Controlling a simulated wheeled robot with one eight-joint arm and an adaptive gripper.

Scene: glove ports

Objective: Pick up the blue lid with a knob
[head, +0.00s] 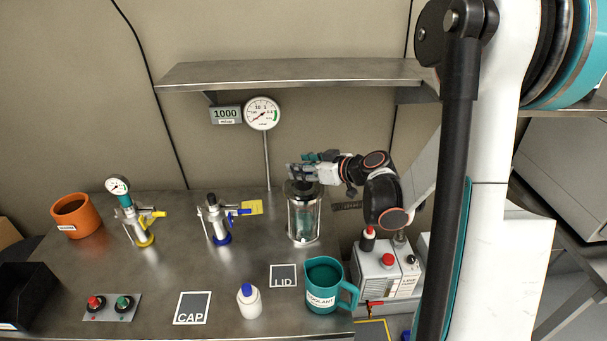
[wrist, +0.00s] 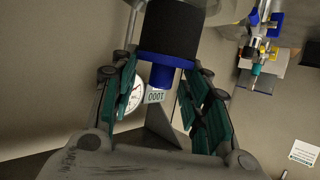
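The blue lid with a knob shows in the wrist view as a blue rim (wrist: 165,60) on a black cylinder (wrist: 172,30), its blue knob (wrist: 162,76) pointing toward my gripper (wrist: 162,88). The fingers with teal pads are apart, one on each side of the knob, with gaps showing. In the head view my gripper (head: 300,171) is at the top of a glass vessel (head: 303,217) with a dark collar. My fingers hide the lid there, and I cannot tell whether they touch it.
A shelf (head: 290,73) runs above, and a dial gauge (head: 262,113) stands behind. A blue-based valve (head: 215,222) is left of the vessel. A teal coolant jug (head: 322,285) and a blue-capped bottle (head: 249,301) stand in front. A LID mark (head: 284,276) lies clear on the bench.

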